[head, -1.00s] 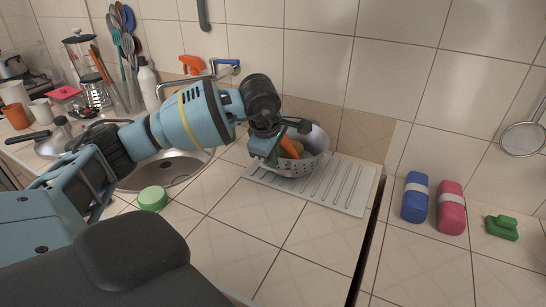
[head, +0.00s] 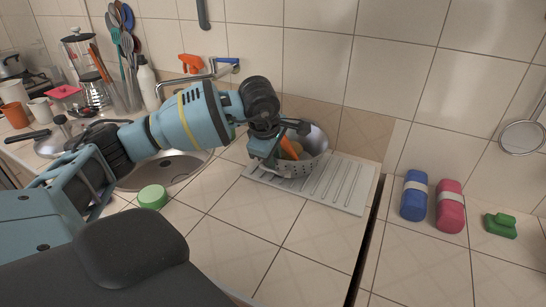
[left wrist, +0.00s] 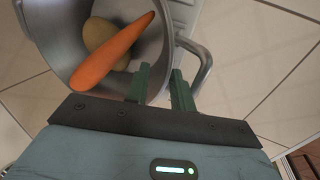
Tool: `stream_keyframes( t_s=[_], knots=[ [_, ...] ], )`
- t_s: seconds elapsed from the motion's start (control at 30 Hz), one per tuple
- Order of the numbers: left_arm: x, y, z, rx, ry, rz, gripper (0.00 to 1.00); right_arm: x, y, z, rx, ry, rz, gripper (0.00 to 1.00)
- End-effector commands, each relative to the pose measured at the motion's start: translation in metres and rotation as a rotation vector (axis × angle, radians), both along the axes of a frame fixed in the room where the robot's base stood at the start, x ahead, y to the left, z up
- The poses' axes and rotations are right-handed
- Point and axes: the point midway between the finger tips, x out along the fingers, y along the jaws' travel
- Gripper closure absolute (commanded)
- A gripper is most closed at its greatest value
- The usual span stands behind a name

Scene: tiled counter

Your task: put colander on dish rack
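The grey perforated colander (head: 308,164) stands upright at the back left part of the white ribbed dish rack (head: 345,195) and appears to rest on it. An orange carrot (head: 290,147) and a round yellowish vegetable (left wrist: 108,38) lie inside it. My left gripper (head: 283,140) is at the colander's left side. In the left wrist view, the left gripper's two green fingers (left wrist: 160,85) straddle the colander's wall, near its looped handle (left wrist: 203,60). A gap shows between the fingers, so they look open. My right gripper is out of view.
A sink (head: 165,170) with a tap lies left of the rack, and a green round item (head: 152,197) sits by its front edge. The front tiles are clear.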

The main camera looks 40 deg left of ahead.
Motion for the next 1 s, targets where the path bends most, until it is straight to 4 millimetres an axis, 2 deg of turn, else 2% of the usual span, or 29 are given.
stream_keyframes(
  t_s=[0.17,0.4,0.6,0.8,1.0],
  knots=[
    [-0.006,-0.002,0.023,0.0,-0.005,-0.002,0.76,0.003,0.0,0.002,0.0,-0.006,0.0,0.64],
    [-0.021,-0.006,0.07,0.0,-0.006,-0.001,0.76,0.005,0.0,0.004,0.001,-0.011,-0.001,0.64],
    [-0.032,-0.008,0.1,0.0,-0.004,-0.001,0.76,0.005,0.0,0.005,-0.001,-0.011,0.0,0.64],
    [-0.037,-0.009,0.113,-0.001,-0.001,0.0,0.76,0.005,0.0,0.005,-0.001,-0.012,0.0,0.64],
    [-0.037,-0.009,0.114,0.0,0.0,0.0,0.76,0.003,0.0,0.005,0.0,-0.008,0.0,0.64]
  ],
)
